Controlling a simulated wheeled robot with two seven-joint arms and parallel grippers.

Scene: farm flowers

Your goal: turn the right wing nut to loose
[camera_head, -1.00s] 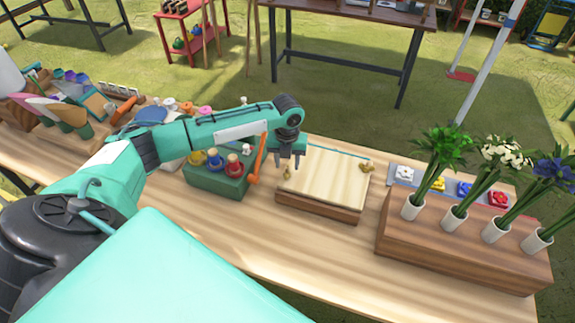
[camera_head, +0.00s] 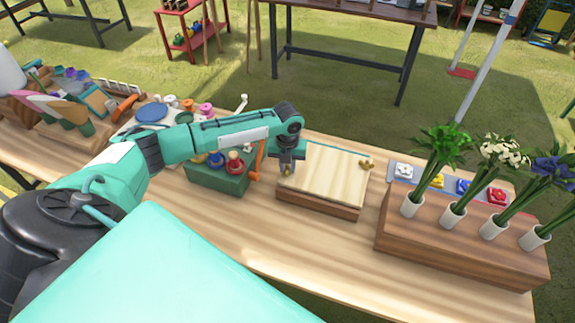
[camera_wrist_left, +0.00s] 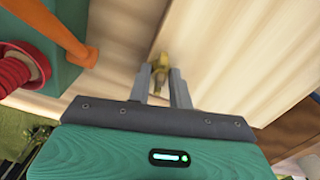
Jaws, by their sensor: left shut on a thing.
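A wooden flower press board (camera_head: 325,178) lies on the table with a brass wing nut at its left and right sides. The right wing nut (camera_head: 367,164) sits free on the board's far right side, with nothing touching it. My left gripper (camera_head: 288,168) is at the board's left edge, shut on the left wing nut. In the left wrist view this brass left wing nut (camera_wrist_left: 160,68) shows between the two grey fingers (camera_wrist_left: 160,82). The fingers hide it in the head view. My right gripper is in neither view.
A green box with coloured spools (camera_head: 222,178) and an orange handle (camera_head: 257,160) stand close left of the gripper. A wooden block (camera_head: 455,245) with flower tubes stands at the right. The table front (camera_head: 300,240) is clear.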

